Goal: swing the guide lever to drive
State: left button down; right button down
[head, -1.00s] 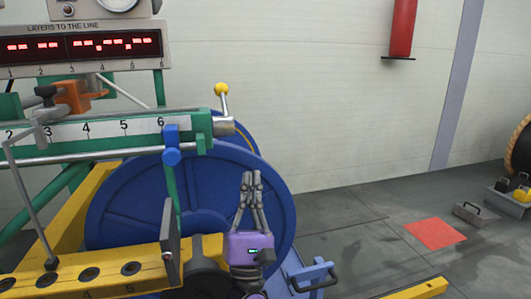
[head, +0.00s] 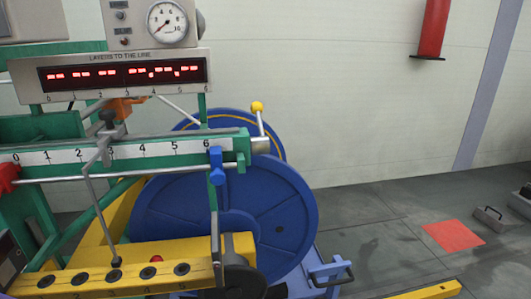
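The lever with a yellow ball knob (head: 257,107) stands on the right end of the green guide rail (head: 132,165). It is nearly upright, with its top leaning slightly left. It appears to be the guide lever; no drive marking is readable beside it. Its foot meets a grey cylindrical end (head: 260,146) of the rail. Neither of my grippers shows in the head view, and nothing is touching the lever.
A blue reel (head: 285,205) stands behind and below the rail. A blue stop (head: 216,165) sits near 6 on the scale. A display panel (head: 125,75) and dial gauge (head: 168,22) are above.

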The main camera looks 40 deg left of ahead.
aim_at(261, 144)
jog(key=l+u, duration=0.1)
jog(key=u, duration=0.7)
jog(key=l+u, duration=0.15)
jog(key=u, duration=0.65)
jog(key=k+l, duration=0.05)
